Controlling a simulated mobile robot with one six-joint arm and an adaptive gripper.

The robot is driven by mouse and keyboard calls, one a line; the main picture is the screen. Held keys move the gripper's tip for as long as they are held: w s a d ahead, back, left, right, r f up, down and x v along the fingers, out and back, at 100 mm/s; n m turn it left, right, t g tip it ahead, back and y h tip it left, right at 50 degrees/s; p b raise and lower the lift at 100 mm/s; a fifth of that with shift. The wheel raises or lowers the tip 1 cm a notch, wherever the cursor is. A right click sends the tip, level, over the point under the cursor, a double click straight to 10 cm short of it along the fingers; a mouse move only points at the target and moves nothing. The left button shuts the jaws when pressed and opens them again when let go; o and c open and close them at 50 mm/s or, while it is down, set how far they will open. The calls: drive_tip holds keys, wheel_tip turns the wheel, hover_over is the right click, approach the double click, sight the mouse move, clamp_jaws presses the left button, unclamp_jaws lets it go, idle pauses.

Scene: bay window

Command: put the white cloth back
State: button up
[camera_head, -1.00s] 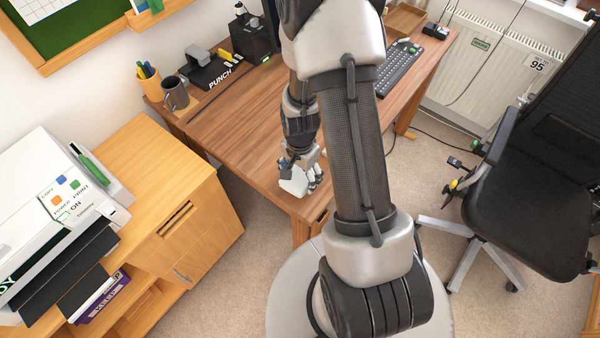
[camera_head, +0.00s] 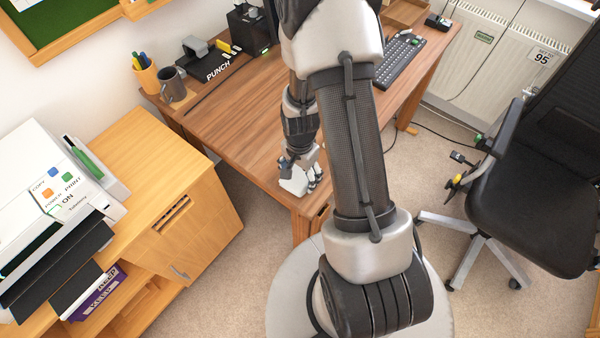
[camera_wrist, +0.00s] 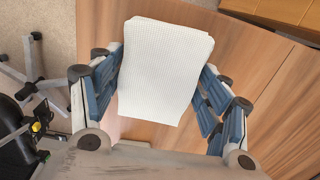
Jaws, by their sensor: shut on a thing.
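The white cloth (camera_wrist: 165,68) is a folded, waffle-textured pad between the fingers of my gripper (camera_wrist: 160,95) in the wrist view. The blue finger pads lie along its left and right sides. In the head view my gripper (camera_head: 300,180) is low at the near end of the wooden desk (camera_head: 236,130), shut on the cloth (camera_head: 293,186), of which a small white part shows. The cloth is at or just above the desktop; I cannot tell whether it touches. My arm hides part of the desk.
A grey mug (camera_head: 172,85), a pen cup (camera_head: 146,78) and a black hole punch (camera_head: 208,68) stand along the desk's left side. A keyboard (camera_head: 398,62) lies at the back right. A black office chair (camera_head: 530,220) stands right. A printer (camera_head: 45,200) sits on the left cabinet.

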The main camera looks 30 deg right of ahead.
drive_tip(key=shift+f, duration=0.3)
idle(0.4)
drive_tip(key=o, duration=1.6)
drive_tip(key=shift+r, duration=0.15)
wheel_tip(320, 180, up, 12)
drive_tip(key=shift+f, duration=0.1)
